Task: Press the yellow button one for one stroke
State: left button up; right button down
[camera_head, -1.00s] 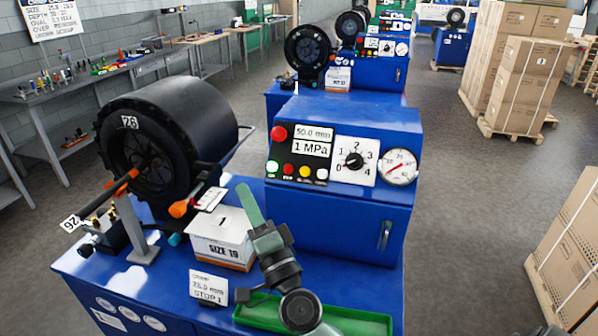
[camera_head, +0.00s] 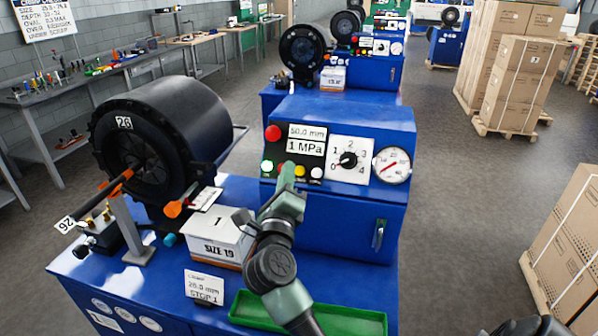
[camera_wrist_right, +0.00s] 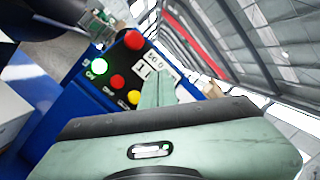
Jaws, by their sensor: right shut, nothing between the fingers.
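The blue crimper station has a black control panel (camera_head: 293,148) on its upright cabinet. A small yellow button (camera_head: 300,171) sits in the panel's lower row, between a white button (camera_head: 316,173) and my right gripper. My right gripper (camera_head: 287,170) is shut and empty, its tips over the lower row just left of the yellow button and hiding what is behind them. In the wrist view, the yellow button (camera_wrist_right: 134,97) shows left of the shut fingers (camera_wrist_right: 158,80). I cannot tell whether the tips touch the panel. My left gripper is not in view.
A lit green button (camera_head: 267,167) and a large red button (camera_head: 273,133) are on the same panel. A dial (camera_head: 349,160) and gauge (camera_head: 392,165) sit to the right. A white box (camera_head: 217,237) and a green tray (camera_head: 345,318) lie on the blue bench below.

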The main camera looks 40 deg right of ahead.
aim_at(300, 171)
jog(key=w+d+f+b, duration=0.4)
jog(key=d, duration=0.1)
jog(key=shift+w+d+f+b, duration=0.2)
jog(key=shift+w+f+b, duration=0.1)
jog(key=shift+f+b, duration=0.1)
jog(key=shift+d, duration=0.1)
dwell(1.9)
jog(key=shift+w+d+f, duration=0.15)
jog(key=shift+w, duration=0.1)
jog(key=shift+w+d+f, duration=0.2)
jog(key=shift+d+f, duration=0.1)
dwell(0.9)
jog(key=shift+r, duration=0.1)
jog(key=shift+s+a+r+p, duration=0.4)
jog(key=shift+s+a+p, duration=0.15)
jog(key=shift+p, duration=0.2)
jog(key=shift+w, duration=0.1)
